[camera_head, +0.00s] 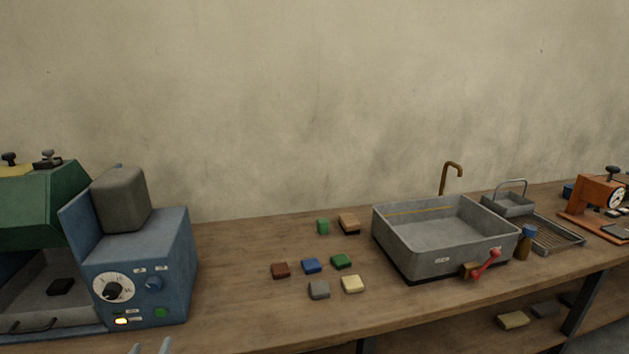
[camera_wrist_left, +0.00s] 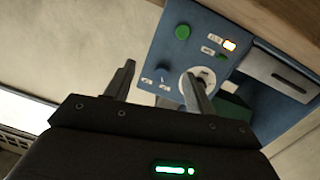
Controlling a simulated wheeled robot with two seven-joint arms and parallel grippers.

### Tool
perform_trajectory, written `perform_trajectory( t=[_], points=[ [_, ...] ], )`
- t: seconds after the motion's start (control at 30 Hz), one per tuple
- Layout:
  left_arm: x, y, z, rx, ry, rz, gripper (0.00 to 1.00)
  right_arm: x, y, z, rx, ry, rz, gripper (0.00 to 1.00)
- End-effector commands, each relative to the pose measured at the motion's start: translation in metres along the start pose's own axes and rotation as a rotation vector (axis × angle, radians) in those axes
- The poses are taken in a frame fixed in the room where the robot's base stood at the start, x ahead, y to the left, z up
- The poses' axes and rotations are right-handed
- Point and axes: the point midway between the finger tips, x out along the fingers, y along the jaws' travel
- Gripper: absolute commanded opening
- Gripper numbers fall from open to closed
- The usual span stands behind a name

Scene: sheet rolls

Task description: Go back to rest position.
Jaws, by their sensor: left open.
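My left gripper (camera_head: 151,348) shows only as two pale fingertips at the bottom edge of the head view, in front of the blue machine. In the left wrist view my left gripper (camera_wrist_left: 158,80) is open, its two dark fingers spread apart with nothing between them. Beyond the fingers is the front panel of the blue machine (camera_wrist_left: 180,62), with its dial, green button and lit yellow lamp. The blue machine also stands at the left of the bench in the head view (camera_head: 178,250). My right gripper is in neither view.
The wooden bench (camera_head: 235,300) carries several small coloured blocks, a grey sink (camera_head: 445,262) with a red-handled tool at its front, a wire rack (camera_head: 555,235) and an orange device (camera_head: 590,195). A green-hooded machine (camera_head: 40,205) stands far left.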

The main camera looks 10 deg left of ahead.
Motion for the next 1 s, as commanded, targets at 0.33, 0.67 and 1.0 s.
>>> perform_trajectory(
  t=[0.33,0.67,1.0],
  points=[
    [-0.13,0.051,0.14,0.259,-0.736,0.114,0.55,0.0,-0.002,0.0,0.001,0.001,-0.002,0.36],
    [-0.239,0.062,0.18,0.44,-1.14,0.227,0.55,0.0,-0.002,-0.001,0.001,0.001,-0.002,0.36],
    [-0.221,0.054,0.272,0.454,-1.203,0.23,0.55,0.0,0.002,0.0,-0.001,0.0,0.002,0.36]
  ],
)
